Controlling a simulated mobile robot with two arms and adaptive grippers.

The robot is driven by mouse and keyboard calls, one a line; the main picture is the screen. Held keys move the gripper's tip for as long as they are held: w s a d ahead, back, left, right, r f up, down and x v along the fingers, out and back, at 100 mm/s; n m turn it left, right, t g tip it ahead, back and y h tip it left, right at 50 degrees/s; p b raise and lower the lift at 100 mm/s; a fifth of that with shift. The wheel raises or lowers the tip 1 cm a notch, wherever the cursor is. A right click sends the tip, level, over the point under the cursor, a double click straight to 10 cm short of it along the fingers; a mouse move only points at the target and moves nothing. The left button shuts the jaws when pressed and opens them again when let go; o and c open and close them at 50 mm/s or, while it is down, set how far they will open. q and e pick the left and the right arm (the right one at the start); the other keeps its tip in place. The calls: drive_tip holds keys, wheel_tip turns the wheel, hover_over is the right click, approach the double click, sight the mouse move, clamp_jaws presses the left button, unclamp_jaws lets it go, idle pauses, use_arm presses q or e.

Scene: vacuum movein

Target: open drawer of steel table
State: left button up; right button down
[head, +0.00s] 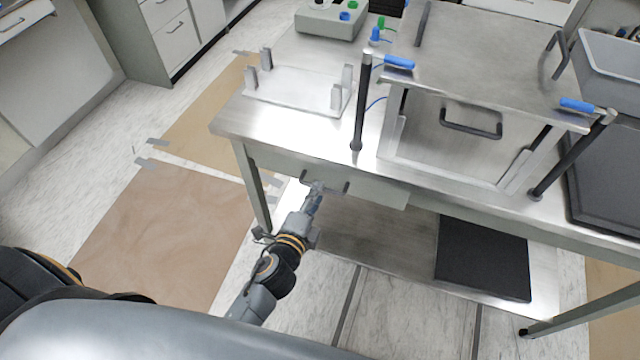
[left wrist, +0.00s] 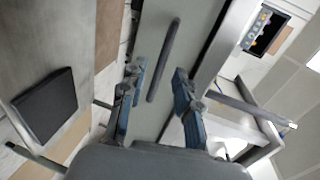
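The steel table (head: 228,122) stands ahead in the head view, with a grey drawer front (head: 382,191) under its top at the near side. The drawer looks shut. Its dark bar handle (head: 346,187) is partly hidden by my left gripper (head: 318,187), which reaches it from below. In the left wrist view the handle (left wrist: 163,60) runs between the two separated fingers of my left gripper (left wrist: 158,82), in front of the drawer front (left wrist: 200,30). The fingers are open, with gaps on both sides of the handle. My right gripper is not in view.
A steel box with blue-handled clamps (head: 465,55) and a bracketed plate (head: 297,92) stand on the table. A black slab (head: 483,258) lies on the lower shelf (head: 385,245). Brown floor sheets (head: 175,235) lie left of the table.

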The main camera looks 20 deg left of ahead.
use_arm(q)
drive_tip(key=shift+x, duration=1.75)
clamp_jaws()
